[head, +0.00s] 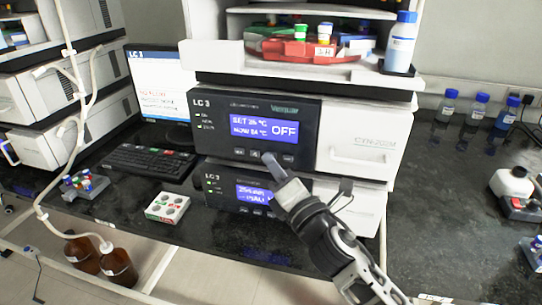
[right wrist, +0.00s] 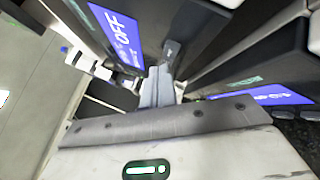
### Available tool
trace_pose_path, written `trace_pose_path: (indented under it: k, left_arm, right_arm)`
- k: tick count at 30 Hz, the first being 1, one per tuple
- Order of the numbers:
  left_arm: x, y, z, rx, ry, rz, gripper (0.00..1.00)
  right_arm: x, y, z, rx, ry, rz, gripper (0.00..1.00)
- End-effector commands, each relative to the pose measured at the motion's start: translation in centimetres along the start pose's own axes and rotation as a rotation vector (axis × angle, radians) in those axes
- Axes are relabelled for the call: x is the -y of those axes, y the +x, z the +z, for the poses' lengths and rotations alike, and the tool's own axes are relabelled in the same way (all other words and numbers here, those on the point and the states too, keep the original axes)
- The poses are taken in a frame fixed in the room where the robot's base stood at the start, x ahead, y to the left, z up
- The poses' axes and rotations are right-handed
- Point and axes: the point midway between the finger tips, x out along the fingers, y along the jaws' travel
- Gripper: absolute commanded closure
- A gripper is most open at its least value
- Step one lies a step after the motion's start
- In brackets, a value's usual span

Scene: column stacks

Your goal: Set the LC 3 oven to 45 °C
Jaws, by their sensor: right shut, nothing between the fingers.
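The LC 3 oven (head: 330,120) is the upper unit of the middle stack, with a black panel on its left side. Its blue display (head: 264,128) shows a SET line that looks like 25 °C, a NOW line that looks like 24 °C, and OFF. A row of small buttons (head: 240,152) lies below the display. My right gripper (head: 268,158) is shut and empty, its tip at the button row; I cannot tell if it touches. In the right wrist view the fingers (right wrist: 160,82) point at the panel near the display (right wrist: 117,32). My left gripper is not in view.
A second unit with a blue display (head: 256,193) sits directly below. A keyboard (head: 150,163), a white box (head: 167,206) and a vial rack (head: 84,184) lie on the left. A red tray (head: 290,50) and a bottle (head: 401,45) stand on top. Bench at right is partly clear.

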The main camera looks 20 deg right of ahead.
Motion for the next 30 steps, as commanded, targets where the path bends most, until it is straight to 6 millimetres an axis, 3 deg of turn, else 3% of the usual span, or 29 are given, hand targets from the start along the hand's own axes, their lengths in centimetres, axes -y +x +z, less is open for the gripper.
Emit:
trace_pose_path:
  k: [30]
  left_arm:
    - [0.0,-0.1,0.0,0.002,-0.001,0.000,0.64]
  right_arm:
    - [-0.8,-1.2,-0.8,0.000,0.000,0.000,1.00]
